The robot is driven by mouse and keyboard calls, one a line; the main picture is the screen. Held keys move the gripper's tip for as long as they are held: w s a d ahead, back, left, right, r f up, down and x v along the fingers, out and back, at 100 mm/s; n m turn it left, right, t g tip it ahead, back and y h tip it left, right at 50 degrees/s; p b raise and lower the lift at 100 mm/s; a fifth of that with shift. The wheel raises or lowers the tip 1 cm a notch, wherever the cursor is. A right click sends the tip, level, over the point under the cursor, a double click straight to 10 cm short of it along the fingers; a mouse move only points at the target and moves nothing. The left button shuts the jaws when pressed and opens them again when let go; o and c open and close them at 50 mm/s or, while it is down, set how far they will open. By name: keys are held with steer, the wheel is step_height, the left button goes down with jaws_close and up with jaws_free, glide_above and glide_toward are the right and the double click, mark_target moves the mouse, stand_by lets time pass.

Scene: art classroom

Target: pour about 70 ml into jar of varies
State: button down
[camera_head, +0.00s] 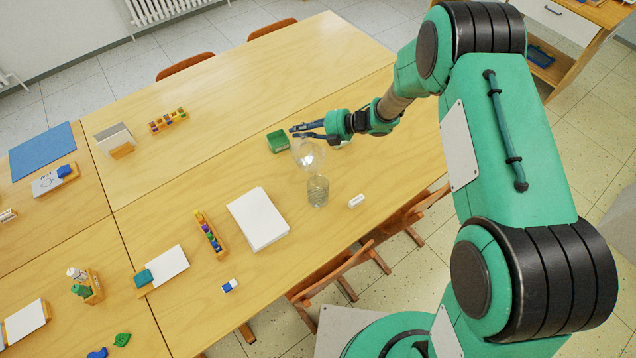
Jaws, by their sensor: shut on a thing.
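A clear glass jar (317,192) stands upright on the wooden table, near the table's front edge. My gripper (296,132) reaches in from the right and is shut on a clear round glass vessel (310,157). The vessel is just above and behind the jar in the picture and looks tilted. I cannot tell whether its rim touches the jar, nor how much liquid is in either one. The vessel's upper part is partly hidden by the fingers.
A small green tray (277,141) sits left of the gripper. A white paper stack (258,219) lies left of the jar, and a white eraser-like block (356,201) lies right of it. A wooden holder of coloured paints (209,234) is further left. Chairs (335,272) stand along the front edge.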

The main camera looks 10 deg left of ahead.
stand_by(0.4)
steer(key=shift+w+a+f+m+g+h+p, duration=0.15)
steer(key=shift+w+f+m+h+p, duration=0.2)
steer(key=shift+p, duration=0.3)
steer(key=shift+w+a+f+m+g+h+p, duration=0.1)
steer(key=shift+f+g+h+p, duration=0.05)
steer(key=shift+f+p, duration=0.4)
steer(key=shift+w+a+f+p, duration=0.1)
steer(key=shift+p, duration=0.5)
steer(key=shift+w+a+f+m+g+h+p, duration=0.2)
steer(key=shift+w+f+g+h+p, duration=0.1)
steer(key=shift+f+p, duration=0.25)
steer(key=shift+w+a+f+m+g+h+p, duration=0.1)
steer(key=shift+w+f+m+g+h+p, duration=0.2)
steer(key=shift+p, duration=0.35)
steer(key=shift+w+a+f+m+g+h+p, duration=0.4)
steer(key=shift+w+f+g+p, duration=0.2)
steer(key=shift+f, duration=0.7)
steer(key=shift+w+a+f+m+g+h+p, duration=0.3)
steer(key=shift+w+a+f+g+h+p, duration=0.25)
steer(key=shift+f, duration=0.75)
steer(key=shift+w+a+f+m+g+h+p, duration=0.25)
steer(key=shift+w+a+f+m+g+p, duration=0.35)
steer(key=shift+f, duration=0.7)
steer(key=shift+w+r+g+h, duration=0.35)
steer(key=shift+w+g+h, duration=0.05)
steer(key=shift+w+g, duration=0.1)
steer(key=shift+m, duration=0.25)
